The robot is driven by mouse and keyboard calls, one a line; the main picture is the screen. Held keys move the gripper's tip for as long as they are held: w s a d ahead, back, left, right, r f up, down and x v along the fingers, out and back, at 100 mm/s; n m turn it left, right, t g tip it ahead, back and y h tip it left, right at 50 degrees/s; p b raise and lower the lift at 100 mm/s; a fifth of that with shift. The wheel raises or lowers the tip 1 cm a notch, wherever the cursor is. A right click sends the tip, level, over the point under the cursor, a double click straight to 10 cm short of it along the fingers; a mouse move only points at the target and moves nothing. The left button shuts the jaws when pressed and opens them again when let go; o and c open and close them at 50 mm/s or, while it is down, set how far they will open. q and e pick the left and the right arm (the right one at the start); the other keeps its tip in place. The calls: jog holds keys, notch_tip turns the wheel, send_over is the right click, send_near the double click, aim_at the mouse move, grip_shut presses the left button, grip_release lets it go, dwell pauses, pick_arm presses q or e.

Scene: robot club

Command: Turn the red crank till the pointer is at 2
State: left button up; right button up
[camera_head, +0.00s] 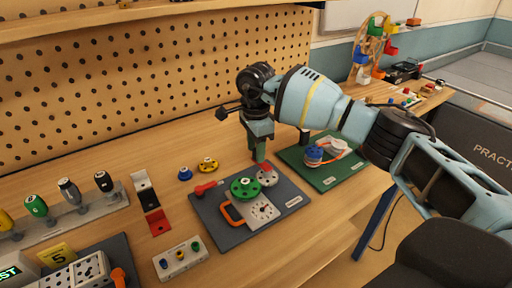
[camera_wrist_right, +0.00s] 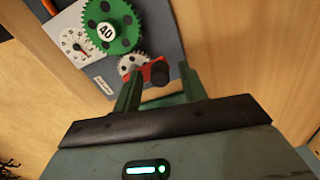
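The red crank (camera_wrist_right: 152,68) has a black knob and sits on a grey gear (camera_wrist_right: 130,62) in the right wrist view. In the head view the crank (camera_head: 263,168) shows just below my right gripper (camera_head: 260,160). The right gripper (camera_wrist_right: 161,72) is open, its green fingers on either side of the knob with gaps visible. A large green gear (camera_head: 245,188) meshes beside the grey gear. My left gripper is out of view.
The dark gear board (camera_head: 222,222) also carries an orange handle (camera_head: 231,215) and a red handle (camera_head: 206,188). A green board (camera_head: 322,180) with a blue spool lies to the right. A white button box (camera_head: 181,260) stands in front. A pegboard wall (camera_head: 150,75) rises behind.

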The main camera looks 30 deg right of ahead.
jog(key=shift+r, duration=3.9)
jog(key=shift+s+f, duration=0.1)
